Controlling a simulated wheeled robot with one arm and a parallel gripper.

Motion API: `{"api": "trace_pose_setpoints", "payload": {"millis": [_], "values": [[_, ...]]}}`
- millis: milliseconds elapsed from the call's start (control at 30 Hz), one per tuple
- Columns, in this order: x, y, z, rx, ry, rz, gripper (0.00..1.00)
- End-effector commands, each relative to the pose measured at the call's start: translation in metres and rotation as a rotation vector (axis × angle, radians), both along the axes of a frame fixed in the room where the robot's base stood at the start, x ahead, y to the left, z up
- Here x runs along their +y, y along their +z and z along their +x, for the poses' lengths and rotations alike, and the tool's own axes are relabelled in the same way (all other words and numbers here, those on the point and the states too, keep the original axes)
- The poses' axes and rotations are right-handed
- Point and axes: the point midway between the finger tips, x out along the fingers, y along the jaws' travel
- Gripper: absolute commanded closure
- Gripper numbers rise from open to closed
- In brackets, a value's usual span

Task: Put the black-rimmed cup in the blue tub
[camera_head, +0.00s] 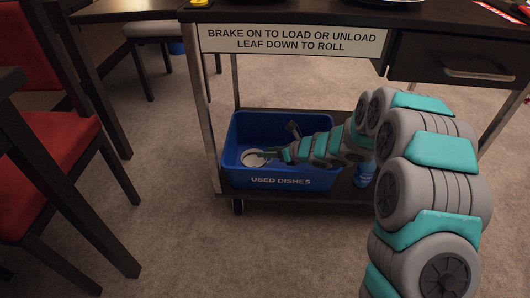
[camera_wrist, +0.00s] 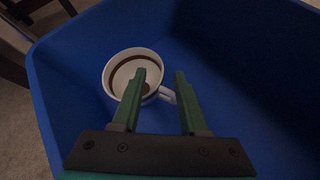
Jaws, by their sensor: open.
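The cup (camera_head: 253,160) is inside the blue tub (camera_head: 305,172), near its left side. In the wrist view the white cup (camera_wrist: 109,82) stands upright or nearly so on the floor of the tub (camera_wrist: 62,90). A dark brown band shows inside its white wall, with a small brown spot at the bottom. My gripper (camera_wrist: 160,74) is open above the cup. The left finger overlaps the cup's opening and the right finger is to the right of it. The handle shows between the fingers. Contact cannot be told. My gripper (camera_head: 268,153) also reaches into the tub in the head view.
The tub, labelled "USED DISHES", sits on the lower shelf of a dark cart (camera_head: 290,14) with a sign (camera_head: 290,41) and a drawer (camera_head: 465,60). A blue item (camera_head: 363,177) stands right of the tub. A red chair (camera_head: 55,150) is at left. The tub's right side looks clear.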

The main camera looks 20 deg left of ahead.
Motion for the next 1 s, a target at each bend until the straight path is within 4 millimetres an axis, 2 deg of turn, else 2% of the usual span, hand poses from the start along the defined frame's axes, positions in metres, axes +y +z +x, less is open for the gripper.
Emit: {"api": "trace_pose_setpoints", "payload": {"millis": [200, 400, 600, 767, 1000], "values": [[-0.036, 0.024, -0.011, -0.002, -0.004, -0.004, 0.56], [-0.062, 0.042, -0.02, -0.004, -0.005, -0.003, 0.56], [-0.076, 0.052, -0.027, -0.003, -0.002, 0.001, 0.56], [-0.079, 0.053, -0.029, -0.001, -0.002, -0.001, 0.56], [-0.084, 0.057, -0.023, 0.01, -0.043, -0.004, 0.56]]}}
